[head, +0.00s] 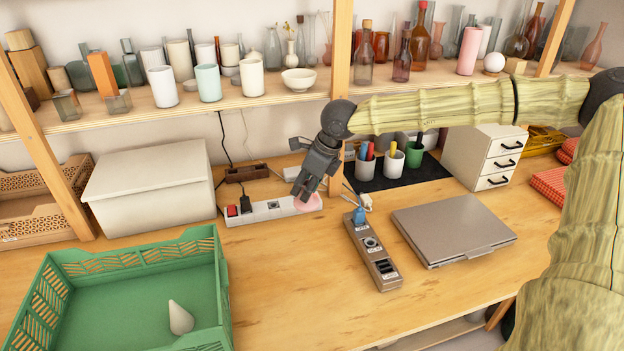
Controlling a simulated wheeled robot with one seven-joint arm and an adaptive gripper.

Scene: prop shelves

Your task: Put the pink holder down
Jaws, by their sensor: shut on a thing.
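The pink holder (309,204) is a small, low, pale pink thing at the middle of the workbench, right at the tips of my gripper. My gripper (303,196) points down and is shut on it. The fingers hide part of the holder. It is at the right end of a white power strip (262,211); I cannot tell whether it touches the strip or the bench top.
A grey power strip (373,252) and a closed laptop (453,229) lie to the right. A green crate (75,260) stands at front left, a white box (150,187) behind it. Cups with pens stand on a black mat (433,170). The bench front centre (290,290) is clear.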

